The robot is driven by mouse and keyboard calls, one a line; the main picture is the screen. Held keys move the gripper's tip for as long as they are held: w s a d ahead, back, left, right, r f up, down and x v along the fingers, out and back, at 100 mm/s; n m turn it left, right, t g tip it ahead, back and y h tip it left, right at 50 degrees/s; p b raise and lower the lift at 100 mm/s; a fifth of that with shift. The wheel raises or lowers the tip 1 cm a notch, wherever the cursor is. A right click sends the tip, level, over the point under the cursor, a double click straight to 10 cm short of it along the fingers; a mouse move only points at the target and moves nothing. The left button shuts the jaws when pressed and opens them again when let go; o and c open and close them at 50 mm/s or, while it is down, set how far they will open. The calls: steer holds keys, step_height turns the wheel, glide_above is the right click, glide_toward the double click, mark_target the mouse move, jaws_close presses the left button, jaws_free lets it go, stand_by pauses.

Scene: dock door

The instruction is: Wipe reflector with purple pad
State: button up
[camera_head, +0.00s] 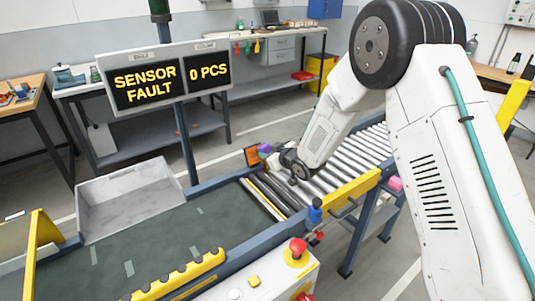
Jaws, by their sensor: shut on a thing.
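The purple pad (264,149) is small in the head view, at the far side of the conveyor. My gripper (273,155) is shut on it, with the arm reaching down from the upper right. An orange-red square plate in a dark frame (251,157), which looks like the reflector, stands upright at the conveyor's far rail. The pad is right beside this plate; I cannot tell whether they touch. My wrist hides part of the fingers and the rollers behind.
A blue sensor-like part (315,211) stands on the near rail, and a pink block (396,184) sits to its right. The sign (165,77) reads "SENSOR FAULT" and "0 PCS". A grey tray (128,200) adjoins the green belt (150,245). A red stop button (298,246) is in front.

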steer(key=shift+s+a, duration=0.7)
steer(key=shift+a, duration=0.25)
steer(key=shift+s+a, duration=0.65)
steer(key=shift+a, duration=0.3)
steer(key=shift+s+a, duration=0.7)
steer(key=shift+a, duration=0.25)
steer(key=v, duration=0.6)
steer(key=shift+d, duration=0.1)
steer(key=v, duration=0.3)
